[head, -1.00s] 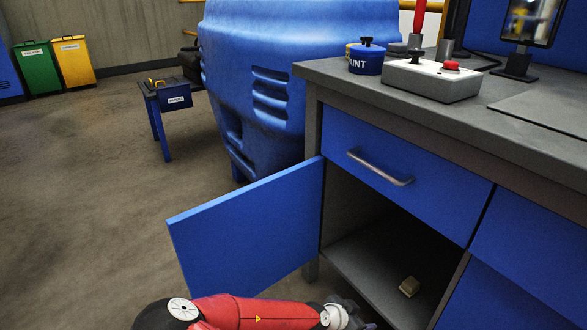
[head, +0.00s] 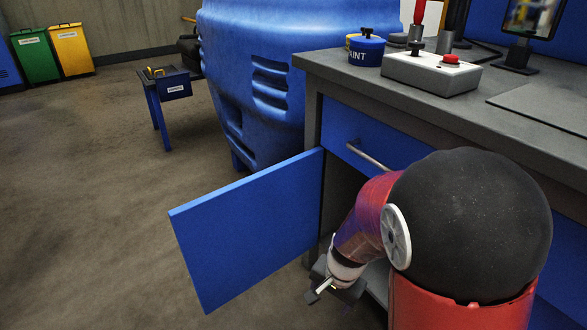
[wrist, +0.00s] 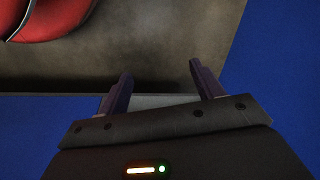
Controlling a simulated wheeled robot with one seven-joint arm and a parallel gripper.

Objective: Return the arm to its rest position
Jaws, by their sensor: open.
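My gripper (head: 332,290) is in the lower middle of the head view, low in front of the cabinet opening and to the right of the open blue door (head: 250,225). In the wrist view its two dark fingers (wrist: 164,92) are apart with nothing between them. My red and black arm is folded up in front of the workbench. It hides most of the cabinet's opening and part of the blue drawer (head: 365,135).
The workbench top (head: 440,110) holds a blue paint tin (head: 366,54), a grey box with a red button (head: 432,72) and a screen. A large blue machine (head: 250,70) stands behind the door. A small blue table (head: 157,115) stands further left. The left floor is clear.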

